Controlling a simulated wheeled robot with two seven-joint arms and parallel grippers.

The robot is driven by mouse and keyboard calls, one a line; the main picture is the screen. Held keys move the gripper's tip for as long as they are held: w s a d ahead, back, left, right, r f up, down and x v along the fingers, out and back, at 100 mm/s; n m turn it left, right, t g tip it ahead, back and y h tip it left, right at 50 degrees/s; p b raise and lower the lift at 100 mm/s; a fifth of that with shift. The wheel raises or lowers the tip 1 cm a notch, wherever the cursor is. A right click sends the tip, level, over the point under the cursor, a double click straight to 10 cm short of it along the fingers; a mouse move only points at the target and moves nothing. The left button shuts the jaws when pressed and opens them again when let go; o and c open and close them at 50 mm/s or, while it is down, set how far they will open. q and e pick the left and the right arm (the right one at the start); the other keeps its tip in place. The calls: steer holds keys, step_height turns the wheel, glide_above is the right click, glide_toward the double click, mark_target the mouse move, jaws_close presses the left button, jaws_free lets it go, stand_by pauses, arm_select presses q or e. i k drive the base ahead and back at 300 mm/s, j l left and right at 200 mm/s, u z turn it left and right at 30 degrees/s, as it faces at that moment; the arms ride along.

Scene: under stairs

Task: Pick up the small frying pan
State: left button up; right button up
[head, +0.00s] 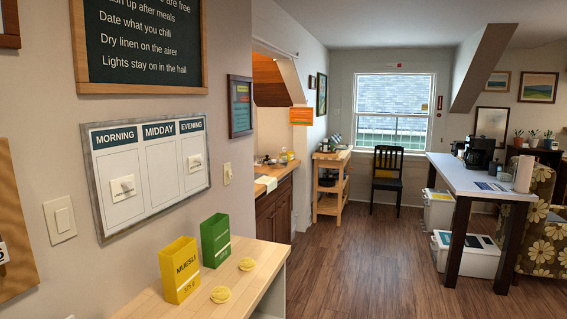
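I cannot make out a small frying pan for certain in the head view. A small dark round item (327,181) sits on a shelf of the wooden trolley (331,156) by the far wall, too small to tell what it is. Other small dark items stand on the trolley's top, also too small to name. Neither my left nor my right gripper is in view.
A wooden-topped cabinet (255,262) close in front holds a yellow muesli box (180,270), a green box (215,240) and two yellow round items. A white table (480,178) stands right, above storage boxes (465,255). A black chair (387,178) stands by the window. The middle floor is clear.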

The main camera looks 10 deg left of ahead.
mark_target(275, 164)
steer(key=i+l, duration=0.25)
steer(key=i, duration=0.15)
steer(key=i+l, duration=0.55)
steer(key=i, duration=0.3)
steer(key=i+z, duration=0.15)
steer(key=i, duration=3.1)
steer(key=i+u, duration=0.3)
steer(key=i, duration=0.55)
steer(key=i+l+u, duration=0.1)
steer(key=i+u, duration=0.2)
steer(key=i, duration=0.55)
